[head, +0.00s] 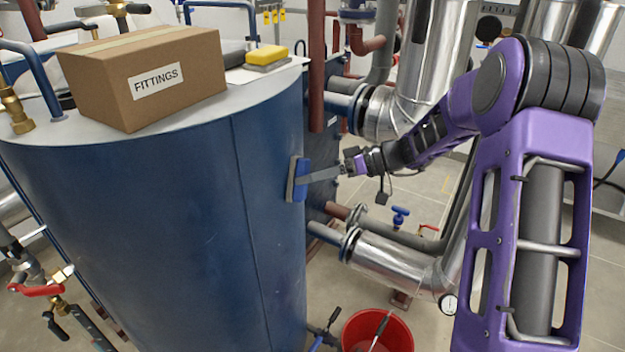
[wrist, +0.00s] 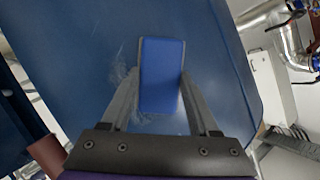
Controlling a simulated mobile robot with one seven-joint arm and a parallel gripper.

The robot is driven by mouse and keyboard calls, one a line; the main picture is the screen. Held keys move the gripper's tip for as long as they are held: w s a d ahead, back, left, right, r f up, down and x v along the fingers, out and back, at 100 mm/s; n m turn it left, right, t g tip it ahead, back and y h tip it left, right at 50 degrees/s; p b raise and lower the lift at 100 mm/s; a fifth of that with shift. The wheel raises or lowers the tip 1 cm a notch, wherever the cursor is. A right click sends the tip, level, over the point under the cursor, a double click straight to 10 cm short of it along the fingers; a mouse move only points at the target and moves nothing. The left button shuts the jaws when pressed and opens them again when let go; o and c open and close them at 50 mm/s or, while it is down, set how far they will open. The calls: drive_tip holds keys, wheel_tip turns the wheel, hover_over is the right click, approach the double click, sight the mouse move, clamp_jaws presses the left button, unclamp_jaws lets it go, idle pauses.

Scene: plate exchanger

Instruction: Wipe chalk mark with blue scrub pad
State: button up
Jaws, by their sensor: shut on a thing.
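The blue scrub pad (wrist: 162,75) is held between the two fingers of my gripper (wrist: 160,95), which is shut on it. In the head view the pad (head: 297,179), blue with a grey layer, is at the right side of the large blue tank (head: 190,215); my gripper (head: 318,175) reaches it from the right. The pad looks to be against the tank wall, but I cannot tell how firmly. Pale chalk smears (wrist: 124,77) show on the blue surface left of the pad in the wrist view, with a fainter trace below it. The pad hides the surface behind it.
A cardboard box labelled FITTINGS (head: 150,80) and a yellow sponge (head: 267,55) are on top of the tank. Silver and brown pipes with a blue valve (head: 400,215) run close to the right of the tank. A red bucket (head: 400,338) stands on the floor below.

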drive_tip(key=shift+a+r, duration=0.15)
drive_tip(key=shift+r, duration=0.7)
drive_tip(key=shift+w+d, duration=1.1)
drive_tip(key=shift+w, duration=2.55)
drive_tip(key=shift+s+a+b, duration=0.15)
drive_tip(key=shift+s+a, duration=0.2)
drive_tip(key=shift+s, duration=0.85)
drive_tip(key=shift+s+a+b, duration=0.1)
drive_tip(key=shift+s+a, duration=0.3)
drive_tip(key=shift+s, duration=0.85)
drive_tip(key=shift+s+a+b, duration=0.15)
drive_tip(key=shift+s+a, duration=0.2)
drive_tip(key=shift+s, duration=0.85)
drive_tip(key=shift+s+d+f, duration=0.1)
drive_tip(key=shift+s+d, duration=0.15)
drive_tip(key=shift+d, duration=0.7)
drive_tip(key=shift+s+d+r, duration=0.1)
drive_tip(key=shift+s+d, duration=0.15)
drive_tip(key=shift+d, duration=0.75)
drive_tip(key=shift+s+d+f, duration=0.1)
drive_tip(key=shift+s+d, duration=0.15)
drive_tip(key=shift+d, duration=0.7)
drive_tip(key=shift+d, duration=0.1)
drive_tip(key=shift+s+d, duration=0.2)
drive_tip(key=shift+d, duration=0.5)
drive_tip(key=shift+s+d, duration=0.2)
drive_tip(key=shift+d, duration=0.45)
